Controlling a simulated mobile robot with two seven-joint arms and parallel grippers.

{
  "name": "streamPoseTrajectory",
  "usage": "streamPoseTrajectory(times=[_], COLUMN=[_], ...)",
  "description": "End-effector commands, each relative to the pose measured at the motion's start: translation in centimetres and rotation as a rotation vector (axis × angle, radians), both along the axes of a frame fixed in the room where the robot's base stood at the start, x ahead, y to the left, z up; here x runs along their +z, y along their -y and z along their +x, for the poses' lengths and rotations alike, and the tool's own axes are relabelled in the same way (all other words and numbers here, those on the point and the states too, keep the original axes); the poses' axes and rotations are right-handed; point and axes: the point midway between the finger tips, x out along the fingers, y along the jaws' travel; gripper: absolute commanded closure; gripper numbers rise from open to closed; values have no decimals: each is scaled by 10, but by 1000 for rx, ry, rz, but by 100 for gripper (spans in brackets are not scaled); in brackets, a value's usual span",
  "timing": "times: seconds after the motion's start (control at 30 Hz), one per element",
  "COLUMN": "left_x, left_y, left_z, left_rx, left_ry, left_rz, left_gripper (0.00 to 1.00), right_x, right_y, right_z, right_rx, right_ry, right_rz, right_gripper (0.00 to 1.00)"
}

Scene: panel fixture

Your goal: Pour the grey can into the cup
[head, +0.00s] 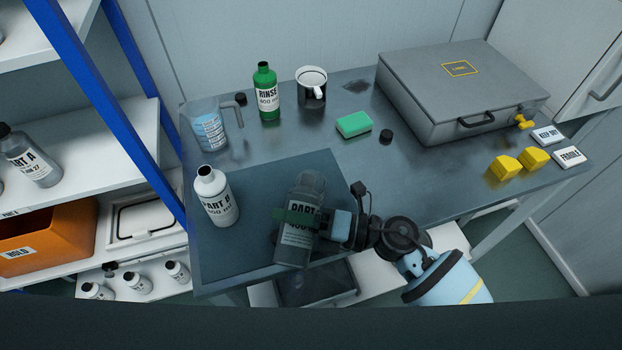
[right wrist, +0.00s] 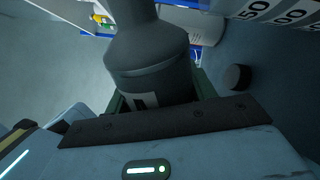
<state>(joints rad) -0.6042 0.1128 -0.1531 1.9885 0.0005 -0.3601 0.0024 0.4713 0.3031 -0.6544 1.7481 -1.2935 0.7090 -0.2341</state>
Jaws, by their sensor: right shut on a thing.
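The grey can (head: 297,245) is a grey bottle-shaped container with a narrower neck and a label starting "PART". My right gripper (head: 300,218) is shut around its body, over the near part of the table. The can is roughly upright with a slight lean; I cannot tell if it touches the mat. In the right wrist view the can (right wrist: 150,45) fills the space between the fingers. My left gripper is not in view.
A white PART B bottle (head: 216,198), a clear jug (head: 208,130) and a green RINSE bottle (head: 267,95) stand to the left. A green sponge (head: 354,124), black cap (head: 386,136), grey case (head: 460,85) and yellow blocks (head: 504,167) lie rightward.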

Motion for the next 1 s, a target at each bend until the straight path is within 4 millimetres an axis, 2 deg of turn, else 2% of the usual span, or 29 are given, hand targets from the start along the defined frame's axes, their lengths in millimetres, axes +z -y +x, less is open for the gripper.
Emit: streamPoseTrajectory(times=[1.0], left_x=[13], left_y=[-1], left_z=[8], left_rx=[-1], left_ry=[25], left_rz=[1], left_gripper=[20], right_x=[6], right_y=[0], right_z=[2], right_rx=[0], right_ry=[-83], right_rz=[20], right_gripper=[82])
